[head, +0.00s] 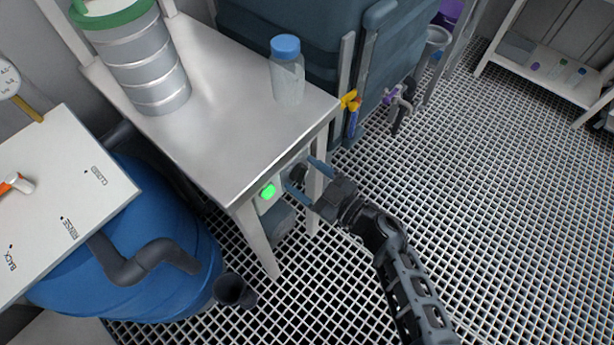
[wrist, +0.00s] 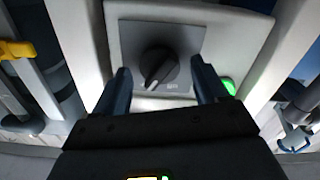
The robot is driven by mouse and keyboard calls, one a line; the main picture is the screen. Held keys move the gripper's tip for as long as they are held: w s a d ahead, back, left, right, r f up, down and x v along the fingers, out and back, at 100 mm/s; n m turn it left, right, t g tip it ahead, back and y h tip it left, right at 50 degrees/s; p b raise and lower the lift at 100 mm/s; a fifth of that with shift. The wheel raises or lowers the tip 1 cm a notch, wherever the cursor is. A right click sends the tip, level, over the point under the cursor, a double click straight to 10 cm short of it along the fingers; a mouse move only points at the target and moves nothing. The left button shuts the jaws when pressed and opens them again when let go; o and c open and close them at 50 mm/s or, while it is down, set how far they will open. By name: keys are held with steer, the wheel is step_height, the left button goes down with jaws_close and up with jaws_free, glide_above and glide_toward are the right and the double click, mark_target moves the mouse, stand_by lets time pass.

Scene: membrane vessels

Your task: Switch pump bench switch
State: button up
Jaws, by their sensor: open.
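The pump bench switch is a dark round knob (wrist: 159,66) on a grey square plate (wrist: 192,40), with a pale pointer mark slanting to the lower left in the wrist view. In the head view the knob (head: 297,173) is on the front of the metal bench (head: 222,135), partly hidden by my gripper. A green lamp (head: 268,191) glows left of it; in the wrist view the lamp (wrist: 229,86) is to the right. My gripper (head: 304,178) is open, its blue fingers on either side of the knob. I cannot tell whether they touch it.
A blue-capped bottle (head: 287,72) and a banded metal vessel (head: 143,52) stand on the bench. A blue drum (head: 160,270) with a dark pipe is at left. A tank with yellow-handled (head: 351,100) and purple-handled valves stands behind. The grating floor (head: 490,210) at right is clear.

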steer(key=c, duration=1.1)
steer(key=shift+o, duration=0.2)
steer(key=shift+n, duration=0.3)
steer(key=n, duration=0.5)
steer(key=shift+s+f+b, duration=0.15)
steer(key=shift+b, duration=0.2)
steer(key=n+b, duration=0.1)
steer(key=n, duration=0.5)
steer(key=shift+a+b, duration=0.1)
steer(key=shift+b, duration=0.2)
steer(key=shift+n, duration=0.3)
steer(key=o, duration=1.1)
steer(key=shift+c, duration=0.2)
